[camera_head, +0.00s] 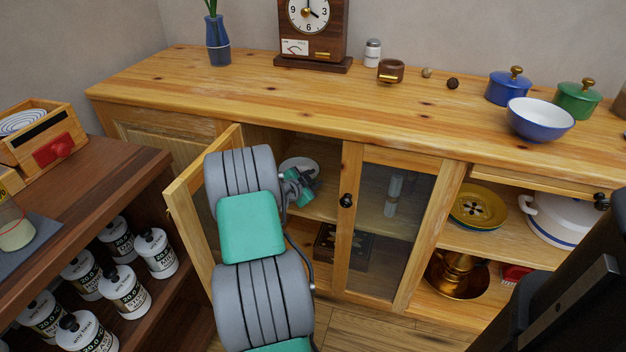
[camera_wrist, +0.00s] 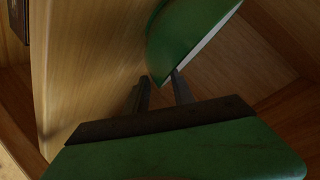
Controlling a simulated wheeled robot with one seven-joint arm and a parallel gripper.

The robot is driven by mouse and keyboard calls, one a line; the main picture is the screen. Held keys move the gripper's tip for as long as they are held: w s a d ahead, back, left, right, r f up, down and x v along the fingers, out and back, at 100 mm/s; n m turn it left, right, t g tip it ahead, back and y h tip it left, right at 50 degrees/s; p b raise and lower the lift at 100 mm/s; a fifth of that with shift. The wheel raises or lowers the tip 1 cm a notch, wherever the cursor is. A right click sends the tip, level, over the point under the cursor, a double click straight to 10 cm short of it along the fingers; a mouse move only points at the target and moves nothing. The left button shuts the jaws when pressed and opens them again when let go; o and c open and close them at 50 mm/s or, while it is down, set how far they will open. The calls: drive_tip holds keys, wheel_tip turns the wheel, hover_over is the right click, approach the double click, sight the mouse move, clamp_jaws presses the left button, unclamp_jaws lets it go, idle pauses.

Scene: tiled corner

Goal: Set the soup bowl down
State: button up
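The soup bowl, dark green outside and white inside, shows in the wrist view (camera_wrist: 180,32). In the head view its pale inside (camera_head: 299,163) shows behind the open door of the low wooden cabinet. My gripper (camera_wrist: 159,78) has one finger on each side of the bowl's rim, and the bowl's edge fills the gap between them. In the head view my gripper (camera_head: 303,187) is inside the left cabinet opening, at the bowl's near side. The bowl's underside is hidden, so I cannot tell whether it touches the shelf (camera_head: 322,207).
The open cabinet door (camera_head: 188,208) stands just left of my arm, and a closed glass door (camera_head: 388,240) is to the right. A dark box (camera_head: 338,245) lies below the shelf. A blue-and-white bowl (camera_head: 540,120) stands on the wooden top. A brown shelf unit with bottles (camera_head: 123,292) is at left.

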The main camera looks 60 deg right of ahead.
drive_tip(key=shift+a+r+p, duration=0.15)
drive_tip(key=shift+r+p, duration=0.1)
drive_tip(key=shift+p, duration=0.05)
drive_tip(key=p+v, duration=0.1)
drive_tip(key=v, duration=0.5)
drive_tip(key=shift+r, duration=0.1)
drive_tip(key=shift+a, duration=0.5)
